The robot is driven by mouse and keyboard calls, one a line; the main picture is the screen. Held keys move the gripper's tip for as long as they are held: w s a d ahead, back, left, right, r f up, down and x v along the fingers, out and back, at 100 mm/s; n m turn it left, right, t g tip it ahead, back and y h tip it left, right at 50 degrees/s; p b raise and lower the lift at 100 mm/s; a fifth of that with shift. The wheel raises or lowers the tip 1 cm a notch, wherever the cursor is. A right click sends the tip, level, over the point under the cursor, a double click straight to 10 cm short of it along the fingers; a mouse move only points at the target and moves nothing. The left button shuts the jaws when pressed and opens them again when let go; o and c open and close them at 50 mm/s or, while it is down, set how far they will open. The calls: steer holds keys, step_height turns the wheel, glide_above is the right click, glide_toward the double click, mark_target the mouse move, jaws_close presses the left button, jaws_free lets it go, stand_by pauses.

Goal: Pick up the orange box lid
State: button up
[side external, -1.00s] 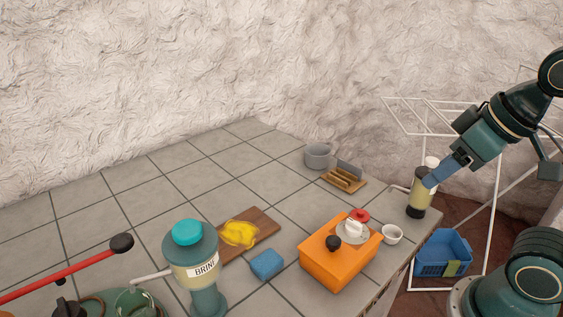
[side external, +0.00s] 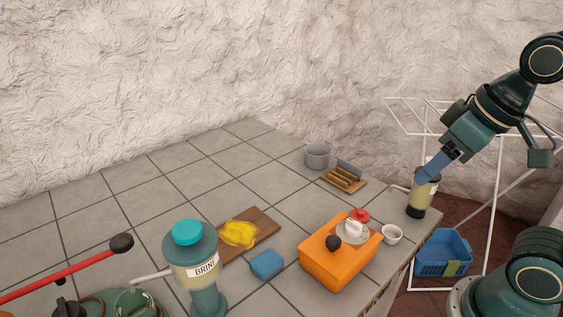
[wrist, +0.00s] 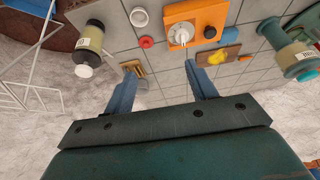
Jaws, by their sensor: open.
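The orange box (side external: 340,274) stands near the counter's right edge. Its flat orange lid (side external: 317,249) carries a black round knob (side external: 334,242); I cannot make out the seam. A grey-white disc with a white handle (side external: 353,230) sits on the top too. In the wrist view the orange top (wrist: 208,16) shows at the upper middle, with the knob (wrist: 210,32) and disc. My gripper (side external: 421,177) is high at the right, apart from the box, and overlaps the dark-capped jar in the picture. In the wrist view its two blue fingers (wrist: 160,68) are spread with nothing between them.
A red knob-like piece (side external: 359,215) and white cup (side external: 392,234) are close by the box. A jar (side external: 420,197) stands at the right edge. A blue sponge (side external: 267,264), cutting board (side external: 262,221), brine dispenser (side external: 191,255), grey pot (side external: 317,156) and wooden rack (side external: 344,180) surround free tiles.

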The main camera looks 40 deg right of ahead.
steer(key=w+a+f+g, duration=0.1)
steer(key=w+a+g, duration=0.4)
steer(key=w, duration=0.5)
steer(key=shift+a+f, duration=0.1)
glide_above(355, 222)
steer(key=shift+f, duration=4.3)
steer(key=shift+f, duration=2.6)
steer(key=shift+c, duration=0.5)
steer(key=c, duration=1.1)
